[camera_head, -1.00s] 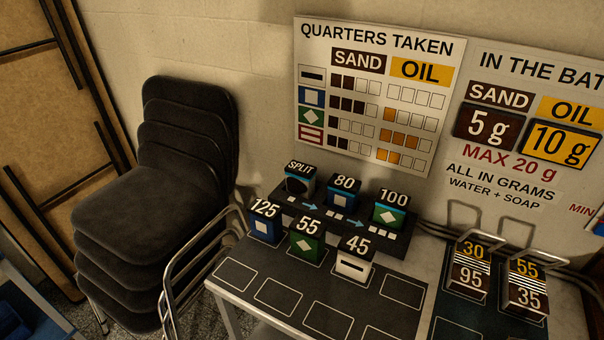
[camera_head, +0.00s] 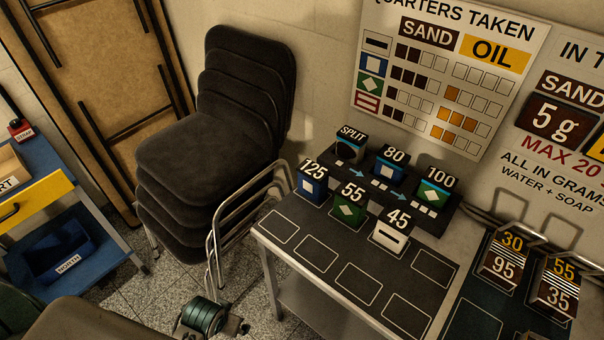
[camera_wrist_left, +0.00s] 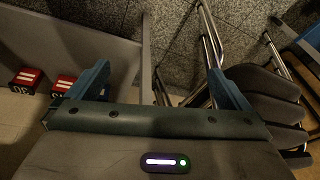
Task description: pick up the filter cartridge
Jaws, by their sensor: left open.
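I cannot make out a filter cartridge for sure in either view. My left gripper (camera_wrist_left: 159,68) shows in the left wrist view, with its two blue fingers spread wide and nothing between them. Beyond the fingers are a pale table edge and the speckled floor. My right gripper is not in view.
Stacked dark chairs (camera_head: 222,130) with metal legs stand left of a table (camera_head: 345,308) bearing several numbered blocks. A blue cart (camera_head: 45,195) with a yellow drawer and a blue bin (camera_head: 62,250) is at far left.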

